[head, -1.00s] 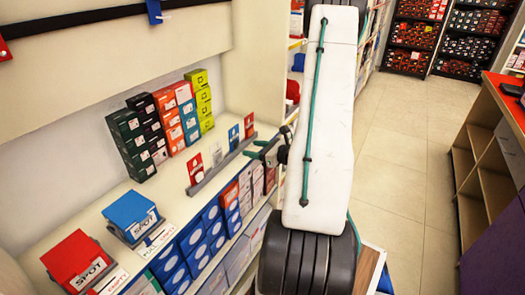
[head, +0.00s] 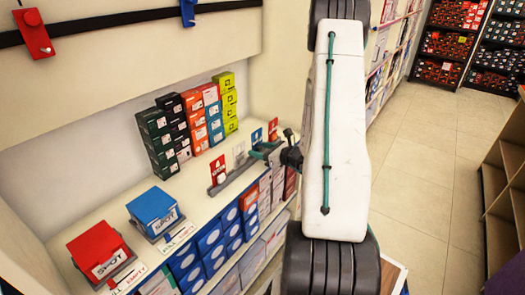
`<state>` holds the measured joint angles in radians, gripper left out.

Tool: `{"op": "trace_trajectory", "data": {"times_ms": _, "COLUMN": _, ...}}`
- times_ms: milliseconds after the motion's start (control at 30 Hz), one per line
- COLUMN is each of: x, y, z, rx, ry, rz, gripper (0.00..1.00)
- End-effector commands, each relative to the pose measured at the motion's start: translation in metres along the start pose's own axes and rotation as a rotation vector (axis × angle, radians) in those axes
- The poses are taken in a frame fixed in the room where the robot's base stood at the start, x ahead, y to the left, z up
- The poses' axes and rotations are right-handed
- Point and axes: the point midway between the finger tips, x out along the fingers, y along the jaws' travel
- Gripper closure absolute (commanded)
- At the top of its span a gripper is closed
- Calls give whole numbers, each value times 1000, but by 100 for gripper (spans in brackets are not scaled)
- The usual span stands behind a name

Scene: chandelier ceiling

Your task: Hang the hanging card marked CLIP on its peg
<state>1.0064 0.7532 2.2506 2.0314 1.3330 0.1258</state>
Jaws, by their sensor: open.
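Several small cards stand in a grey rack (head: 216,188) on the shelf: a red card (head: 218,170), a white card (head: 239,154), a blue card (head: 257,137) and another red card (head: 273,129). Their print is too small to read, so I cannot tell which is marked CLIP. My gripper (head: 258,151) is open and empty at the rack's right end, close to the blue and far red cards; I cannot tell if it touches them. A black rail (head: 110,25) on the wall above carries a red hanging piece (head: 34,34) and a blue one (head: 188,12).
A red SPOT box (head: 98,250) and a blue SPOT box (head: 154,212) stand at the shelf's left. Stacked coloured boxes (head: 190,120) stand behind the rack. Boxes fill the shelf below. The floor (head: 430,170) to the right is clear.

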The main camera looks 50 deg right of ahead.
Motion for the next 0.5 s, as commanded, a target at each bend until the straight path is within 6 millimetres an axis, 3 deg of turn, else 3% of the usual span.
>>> {"op": "trace_trajectory", "data": {"times_ms": 67, "x": 0, "y": 0, "z": 0, "rx": 0, "ry": 0, "rz": 0, "gripper": 45}}
{"op": "trace_trajectory", "data": {"times_ms": 133, "x": 0, "y": 0, "z": 0, "rx": 0, "ry": 0, "rz": 0, "gripper": 58}}
{"op": "trace_trajectory", "data": {"times_ms": 500, "x": -2, "y": 0, "z": 14, "rx": -3, "ry": -1, "rz": 0, "gripper": 59}}
